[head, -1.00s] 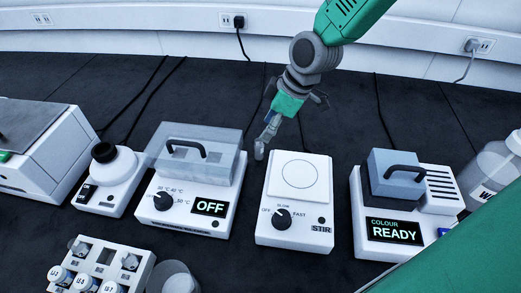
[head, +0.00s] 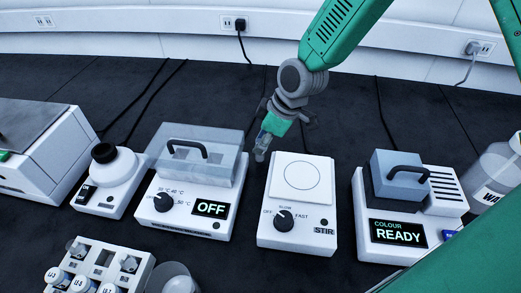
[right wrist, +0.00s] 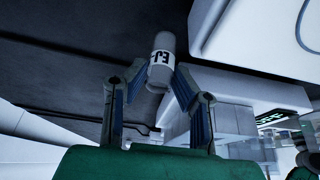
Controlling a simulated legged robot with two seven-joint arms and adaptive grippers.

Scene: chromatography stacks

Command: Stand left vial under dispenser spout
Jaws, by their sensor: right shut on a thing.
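My right gripper (head: 265,142) is shut on a small vial (head: 261,153) with a clear body, held in the air behind the gap between the heating box and the stirrer. In the right wrist view the vial (right wrist: 161,62) shows a white label with dark letters, between the fingers (right wrist: 150,95). Other capped vials (head: 82,284) sit in a white rack (head: 104,258) at the lower left. No dispenser spout can be made out for certain. My left gripper is not in view.
The stirrer (head: 297,235) stands front centre, the heating box reading OFF (head: 168,215) left of it, the colour reader (head: 400,230) to the right. Dark bench (head: 345,120) behind the devices is free, apart from cables.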

